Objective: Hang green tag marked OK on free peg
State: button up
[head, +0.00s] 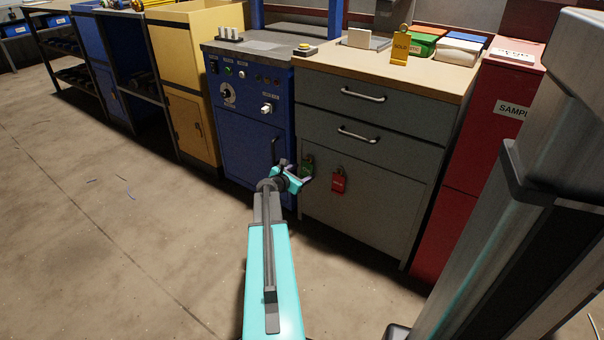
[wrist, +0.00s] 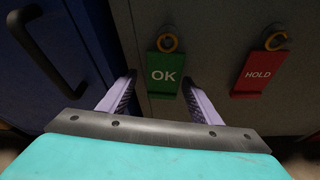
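The green tag marked OK (wrist: 164,77) hangs upright by a yellow ring (wrist: 168,42) on the front of the grey cabinet; it also shows in the head view (head: 307,164). My gripper (wrist: 160,80) is open, one finger on each side of the green tag's lower part. The right fingertip is close to the tag's edge; I cannot tell whether it touches. A red tag marked HOLD (wrist: 260,73) hangs by its own yellow ring to the right, also seen in the head view (head: 338,181). The pegs are hardly visible behind the rings.
The blue cabinet with a dark handle (wrist: 48,55) stands close on the left. The grey drawer cabinet (head: 365,200) has a wooden top with a yellow SOLD-like sign (head: 400,48) and coloured boxes. A red cabinet (head: 460,200) stands at right. The floor in front is clear.

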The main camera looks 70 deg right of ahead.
jog(key=shift+o, duration=0.3)
jog(key=shift+a, duration=0.1)
jog(key=p+v, duration=0.4)
jog(key=v, duration=0.9)
jog(key=shift+a, duration=0.3)
jog(key=shift+w+r, duration=0.1)
